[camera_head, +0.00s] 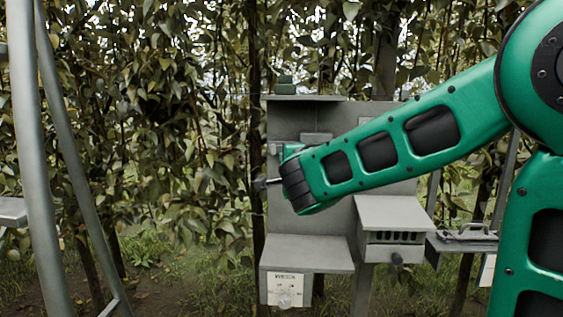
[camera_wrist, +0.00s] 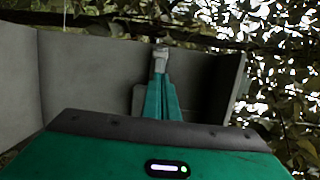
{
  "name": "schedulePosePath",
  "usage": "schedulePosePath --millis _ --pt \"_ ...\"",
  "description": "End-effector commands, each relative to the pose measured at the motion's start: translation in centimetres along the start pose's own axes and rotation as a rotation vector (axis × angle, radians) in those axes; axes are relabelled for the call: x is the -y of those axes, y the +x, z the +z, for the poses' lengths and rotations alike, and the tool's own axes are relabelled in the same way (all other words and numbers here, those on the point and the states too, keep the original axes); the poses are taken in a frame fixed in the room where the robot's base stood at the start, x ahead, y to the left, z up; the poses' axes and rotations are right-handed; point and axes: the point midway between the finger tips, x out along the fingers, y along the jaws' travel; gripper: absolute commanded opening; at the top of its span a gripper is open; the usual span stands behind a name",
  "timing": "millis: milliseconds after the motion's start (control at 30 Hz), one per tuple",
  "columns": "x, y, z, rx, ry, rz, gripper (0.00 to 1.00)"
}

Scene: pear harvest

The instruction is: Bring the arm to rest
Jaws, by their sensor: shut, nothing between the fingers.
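My green arm reaches in from the right of the head view and ends in front of a grey metal stand (camera_head: 390,187). In the wrist view my gripper (camera_wrist: 160,52) is shut, its narrow green fingers together with grey tips and nothing between them. Behind the fingers is a grey panel (camera_wrist: 85,75), part of a stand-like structure; I cannot tell how far the tips are from it. In the head view the forearm's end hides most of my gripper.
A metal tray (camera_head: 465,237) with a handle is at right. Grey poles (camera_head: 28,150) and a small shelf (camera_head: 12,211) are at left. Leafy trees (camera_head: 150,120) stand behind.

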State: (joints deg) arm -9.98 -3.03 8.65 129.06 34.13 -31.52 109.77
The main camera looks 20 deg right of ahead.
Motion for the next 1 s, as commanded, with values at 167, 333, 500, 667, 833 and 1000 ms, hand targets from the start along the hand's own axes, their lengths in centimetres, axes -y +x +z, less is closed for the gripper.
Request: schedulePosePath --millis 167,333,500,667,833,1000 --pt "0.0 0.0 -0.1 -0.002 0.0 0.0 0.0" --pt "-0.7 -0.2 -1.6 -0.026 -0.036 0.032 0.0" --pt "-4.6 -2.1 -7.9 -0.111 -0.224 0.226 0.0" --pt "-10.4 -7.1 -15.1 -0.134 -0.46 0.531 0.0" --pt "-16.1 -14.8 -20.6 -0.026 -0.667 0.863 0.0" --pt "-20.9 -24.5 -23.1 0.231 -0.812 1.153 0.0"
